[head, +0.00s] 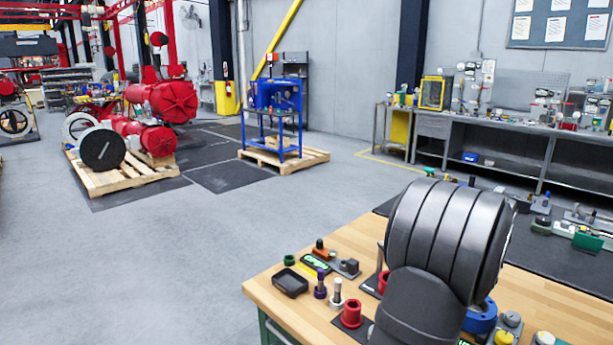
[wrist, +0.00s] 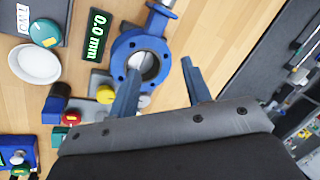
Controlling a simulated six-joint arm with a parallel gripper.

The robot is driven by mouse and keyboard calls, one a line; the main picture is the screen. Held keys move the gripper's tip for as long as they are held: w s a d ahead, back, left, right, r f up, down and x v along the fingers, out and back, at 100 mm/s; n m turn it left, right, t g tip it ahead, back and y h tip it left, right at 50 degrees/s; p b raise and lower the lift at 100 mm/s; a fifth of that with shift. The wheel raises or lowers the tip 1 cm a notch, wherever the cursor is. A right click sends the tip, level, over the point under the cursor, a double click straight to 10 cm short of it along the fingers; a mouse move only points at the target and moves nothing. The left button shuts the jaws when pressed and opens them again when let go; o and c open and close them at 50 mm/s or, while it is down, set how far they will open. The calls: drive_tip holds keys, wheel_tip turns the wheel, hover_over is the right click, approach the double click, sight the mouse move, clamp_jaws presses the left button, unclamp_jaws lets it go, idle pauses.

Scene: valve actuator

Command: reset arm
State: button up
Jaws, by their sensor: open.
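My gripper (wrist: 160,92) is open in the wrist view, with its two blue-grey fingers apart and nothing held between them. A blue ring-shaped valve body (wrist: 121,52) with a pale disc inside lies on the wooden bench top, beyond the fingers; the left finger overlaps its lower part in the picture. In the head view my dark arm (head: 445,240) stands over the bench and hides the gripper. Part of the blue valve body (head: 481,318) shows at the arm's lower right.
The wooden bench (head: 262,282) holds a black tray (head: 290,283), a red cylinder (head: 351,314) and several small parts. A green 0.0 mm display (wrist: 96,34) and a white oval dish (wrist: 35,64) lie left of the valve. Open floor (head: 200,250) is left of the bench.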

drive_tip(key=s+d+r+m, duration=0.2)
drive_tip(key=s+d+m, duration=0.5)
drive_tip(key=m, duration=0.6)
drive_tip(key=shift+d+r, duration=0.3)
drive_tip(key=shift+r, duration=0.1)
idle(1.4)
